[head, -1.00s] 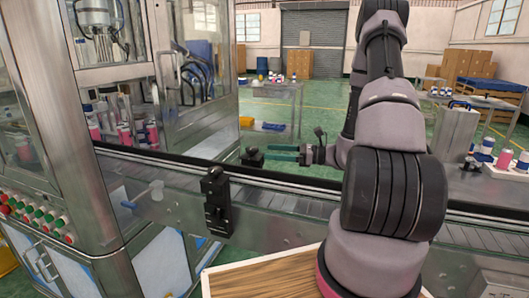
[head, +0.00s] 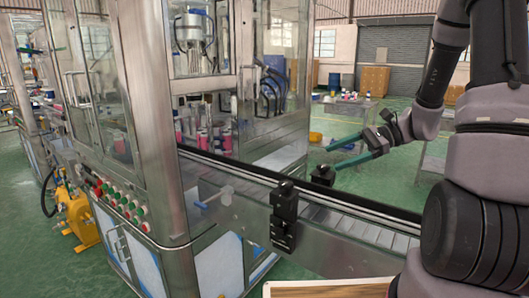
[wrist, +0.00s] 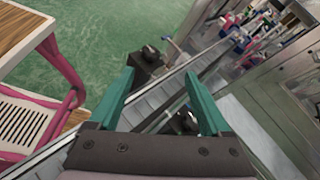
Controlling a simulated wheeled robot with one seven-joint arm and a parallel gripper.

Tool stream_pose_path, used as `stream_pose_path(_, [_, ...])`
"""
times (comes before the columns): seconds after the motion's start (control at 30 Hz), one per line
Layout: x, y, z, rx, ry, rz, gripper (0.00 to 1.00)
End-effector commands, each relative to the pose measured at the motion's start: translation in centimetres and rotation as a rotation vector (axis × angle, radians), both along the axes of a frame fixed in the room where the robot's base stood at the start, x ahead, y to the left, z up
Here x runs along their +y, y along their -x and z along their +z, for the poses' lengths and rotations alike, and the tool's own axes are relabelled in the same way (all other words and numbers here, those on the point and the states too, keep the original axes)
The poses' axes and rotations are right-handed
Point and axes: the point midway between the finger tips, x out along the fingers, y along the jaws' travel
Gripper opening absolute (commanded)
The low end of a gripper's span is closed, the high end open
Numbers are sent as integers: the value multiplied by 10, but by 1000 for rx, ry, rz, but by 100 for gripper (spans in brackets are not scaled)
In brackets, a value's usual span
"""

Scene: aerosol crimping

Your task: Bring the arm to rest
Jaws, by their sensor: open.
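My gripper (head: 333,159) is at the right of the head view, above the far side of the conveyor (head: 345,212). Its two teal fingers point left and stand apart with nothing between them. In the wrist view my gripper (wrist: 160,76) also shows both fingers spread, with the conveyor and floor beyond them. My arm is bent and rises out of the picture at the right.
A glass-walled machine (head: 160,130) with cans inside stands at the left. A black sensor block (head: 284,215) is on the conveyor's near side, another (head: 322,175) on its far side. A wooden-topped surface (head: 325,290) is at the bottom.

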Motion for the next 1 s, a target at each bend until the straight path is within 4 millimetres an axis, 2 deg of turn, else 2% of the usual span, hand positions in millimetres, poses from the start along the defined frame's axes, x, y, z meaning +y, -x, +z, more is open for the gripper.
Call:
stream_pose_path(0.03, [4, 10, 12, -48, 67, 50, 82])
stream_pose_path(0.2, [8, 41, 37, -191, 289, 192, 82])
stream_pose_path(0.4, [2, 71, 67, -386, 545, 313, 82])
stream_pose_path(0.8, [-25, 113, 139, -848, 1008, 403, 82])
stream_pose_path(1.0, [-35, 125, 166, -1004, 1132, 391, 82])
